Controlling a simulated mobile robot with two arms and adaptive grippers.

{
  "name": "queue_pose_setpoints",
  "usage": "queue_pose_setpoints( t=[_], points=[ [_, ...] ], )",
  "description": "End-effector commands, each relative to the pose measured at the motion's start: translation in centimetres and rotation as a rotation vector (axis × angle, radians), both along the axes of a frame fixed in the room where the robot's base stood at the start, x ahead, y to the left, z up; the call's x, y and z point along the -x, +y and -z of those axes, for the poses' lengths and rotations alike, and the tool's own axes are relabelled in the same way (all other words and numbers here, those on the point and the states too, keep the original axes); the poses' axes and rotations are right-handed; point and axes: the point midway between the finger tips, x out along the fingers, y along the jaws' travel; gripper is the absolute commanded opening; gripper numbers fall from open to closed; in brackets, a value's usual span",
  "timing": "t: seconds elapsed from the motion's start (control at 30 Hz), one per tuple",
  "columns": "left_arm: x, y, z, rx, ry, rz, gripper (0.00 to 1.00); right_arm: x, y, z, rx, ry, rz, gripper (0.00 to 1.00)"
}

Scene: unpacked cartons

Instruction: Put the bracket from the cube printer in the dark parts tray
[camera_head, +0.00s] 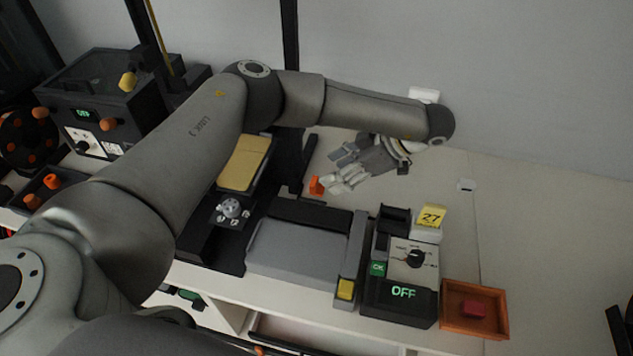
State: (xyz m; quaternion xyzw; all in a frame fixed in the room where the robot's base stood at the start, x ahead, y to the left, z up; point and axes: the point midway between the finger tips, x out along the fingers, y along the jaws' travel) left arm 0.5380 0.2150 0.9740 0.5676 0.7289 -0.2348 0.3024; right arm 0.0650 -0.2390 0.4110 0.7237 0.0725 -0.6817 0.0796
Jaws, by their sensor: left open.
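My left gripper (340,177) is open over the back of the counter, right of the black upright of the middle printer. A small orange piece (316,186) is just left of its fingertips; I cannot tell whether they touch, or whether this piece is the bracket. A black box-shaped printer (85,95) with a green display stands at the left, partly behind my arm; its inside is not visible. A dark tray (58,207) holding orange parts lies in front of it, partly hidden by my arm. My right gripper is not in view.
A printer with a gold plate (244,163) stands in the middle. A grey-bedded machine (300,250) and a control box (400,292) reading OFF stand right of it. The counter's back right is mostly clear.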

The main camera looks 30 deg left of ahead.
Motion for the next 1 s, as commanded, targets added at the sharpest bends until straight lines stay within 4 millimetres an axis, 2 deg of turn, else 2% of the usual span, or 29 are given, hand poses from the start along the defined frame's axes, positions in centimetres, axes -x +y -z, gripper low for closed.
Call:
queue_pose_setpoints(
  t=[0.13,0.33,0.43,0.6,0.87,1.0],
  points=[
    [0.2,0.8,0.8,0.001,0.000,-0.001,0.57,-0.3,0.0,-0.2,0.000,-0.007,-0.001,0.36],
    [0.8,2.2,2.2,0.001,0.003,-0.002,0.57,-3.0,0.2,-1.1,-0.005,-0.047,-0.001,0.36],
    [1.0,3.1,3.2,0.002,0.003,-0.002,0.57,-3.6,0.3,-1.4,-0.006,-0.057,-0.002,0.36],
    [1.2,4.2,4.3,0.002,0.000,-0.001,0.57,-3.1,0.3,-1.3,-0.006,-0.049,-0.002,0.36],
    [1.2,4.3,4.4,0.000,-0.002,0.001,0.57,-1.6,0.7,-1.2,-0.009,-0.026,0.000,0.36],
    [1.2,4.3,4.4,0.000,-0.002,0.001,0.39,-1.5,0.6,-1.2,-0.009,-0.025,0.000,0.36]
  ],
)
